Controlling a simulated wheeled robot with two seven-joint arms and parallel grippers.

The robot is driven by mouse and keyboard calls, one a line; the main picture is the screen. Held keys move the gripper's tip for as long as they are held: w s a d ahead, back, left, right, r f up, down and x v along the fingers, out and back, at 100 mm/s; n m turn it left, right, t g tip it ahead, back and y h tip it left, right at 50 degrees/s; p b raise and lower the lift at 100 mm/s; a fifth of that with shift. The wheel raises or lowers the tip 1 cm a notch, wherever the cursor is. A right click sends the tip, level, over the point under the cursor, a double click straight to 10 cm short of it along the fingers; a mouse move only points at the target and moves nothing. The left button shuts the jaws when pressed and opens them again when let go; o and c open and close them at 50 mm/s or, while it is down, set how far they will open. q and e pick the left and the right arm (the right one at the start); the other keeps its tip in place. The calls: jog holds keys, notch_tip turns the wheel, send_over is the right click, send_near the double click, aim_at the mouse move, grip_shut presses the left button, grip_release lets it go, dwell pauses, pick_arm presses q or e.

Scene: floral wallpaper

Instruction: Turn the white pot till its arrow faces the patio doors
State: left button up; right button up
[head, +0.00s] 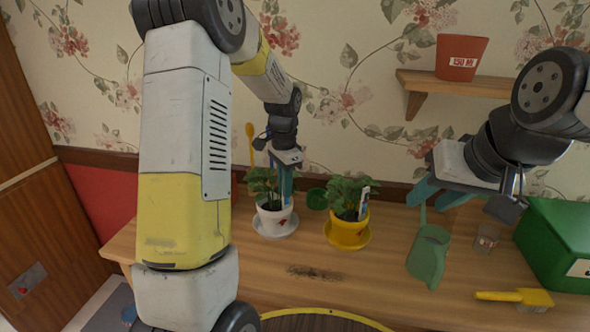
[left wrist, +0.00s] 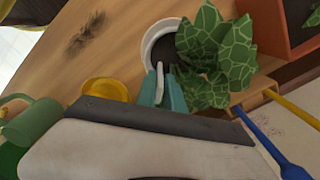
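The white pot (head: 268,220) stands upright on a white saucer (head: 290,231), with a leafy plant in it. A small red mark, perhaps the arrow, shows low on its front, right of centre. My left gripper (head: 286,190) reaches down from above at the pot's back right. In the left wrist view its teal fingers (left wrist: 163,88) are at the rim of the white pot (left wrist: 147,45), with a narrow pale strip between them. Whether they grip the rim is unclear. My right gripper (head: 440,192) is open and empty above the green watering can. I cannot make out patio doors.
A yellow pot (head: 346,235) with a plant and label stands close right of the white pot. The green watering can (head: 428,255), a small glass (head: 486,238), a yellow brush (head: 515,297) and a green box (head: 560,240) are farther right. Bare bench lies in front, with a dark smudge.

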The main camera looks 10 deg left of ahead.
pick_arm(q)
jog(key=shift+f, duration=0.8)
grip_shut()
jog(key=shift+r, duration=0.25)
dwell(1.0)
jog(key=n, duration=0.2)
jog(key=w+n, duration=0.1)
jog(key=shift+f+n, duration=0.1)
jog(key=shift+n, duration=0.3)
jog(key=n, duration=0.2)
jog(key=w+n, duration=0.1)
jog(key=n, duration=0.1)
jog(key=shift+a, duration=0.2)
jog(key=n, duration=0.2)
jog(key=a+n, duration=0.1)
jog(key=n, duration=0.1)
jog(key=w+n, duration=0.1)
jog(key=shift+w+a+n, duration=0.1)
jog(key=shift+a+n, duration=0.05)
jog(key=shift+n, duration=0.25)
